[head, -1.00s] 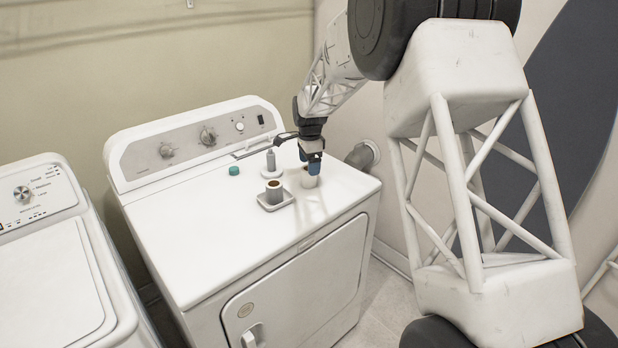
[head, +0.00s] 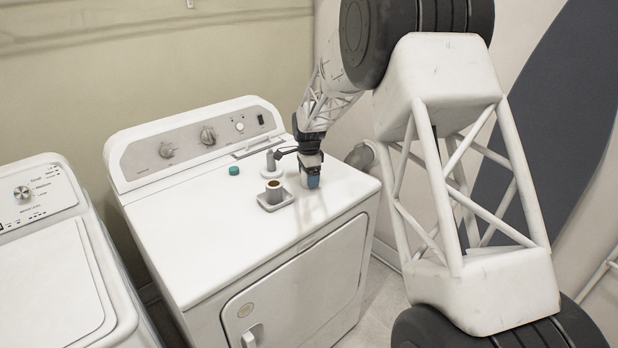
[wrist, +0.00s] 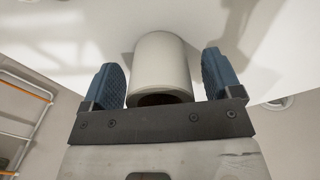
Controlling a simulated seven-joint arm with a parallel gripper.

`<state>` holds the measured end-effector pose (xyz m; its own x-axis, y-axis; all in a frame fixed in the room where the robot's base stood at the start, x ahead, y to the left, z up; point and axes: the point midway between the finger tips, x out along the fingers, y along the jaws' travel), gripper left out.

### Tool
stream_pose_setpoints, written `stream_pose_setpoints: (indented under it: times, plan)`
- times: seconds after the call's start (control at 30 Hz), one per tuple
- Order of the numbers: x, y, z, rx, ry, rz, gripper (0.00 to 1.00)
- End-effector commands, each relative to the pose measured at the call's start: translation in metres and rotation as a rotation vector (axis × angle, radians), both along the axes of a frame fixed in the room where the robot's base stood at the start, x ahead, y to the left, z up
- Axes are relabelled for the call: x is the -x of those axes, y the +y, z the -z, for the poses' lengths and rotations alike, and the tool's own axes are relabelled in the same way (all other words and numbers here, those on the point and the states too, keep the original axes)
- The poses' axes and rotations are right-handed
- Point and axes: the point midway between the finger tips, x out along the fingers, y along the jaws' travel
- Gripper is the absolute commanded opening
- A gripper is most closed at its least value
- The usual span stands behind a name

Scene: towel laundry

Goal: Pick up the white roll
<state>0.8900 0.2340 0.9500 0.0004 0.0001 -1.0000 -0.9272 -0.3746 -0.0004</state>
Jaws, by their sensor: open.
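The white roll (wrist: 162,62) shows in the wrist view as a pale cylinder with a dark opening at its near end. It lies between the two blue fingers of my gripper (wrist: 160,75), with a visible gap on each side. My gripper (head: 312,178) is open and points down over the right part of the dryer top (head: 190,230). In the head view the gripper's fingers hide most of the roll.
Just left of my gripper, a grey cylinder with a brown top (head: 274,190) stands in a small square dish (head: 285,203). A grey bottle-like thing (head: 271,160) stands behind it. A green cap (head: 234,171) lies farther left. The dryer top's front left is clear.

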Motion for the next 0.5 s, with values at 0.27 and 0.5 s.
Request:
stream_pose_setpoints:
  times: [0.27,0.5]
  plan:
    - [0.0,0.0,-0.0002,0.0,0.0,0.0,0.84]
    - [0.0001,0.0,-0.0001,0.0,0.0,0.0,0.51]
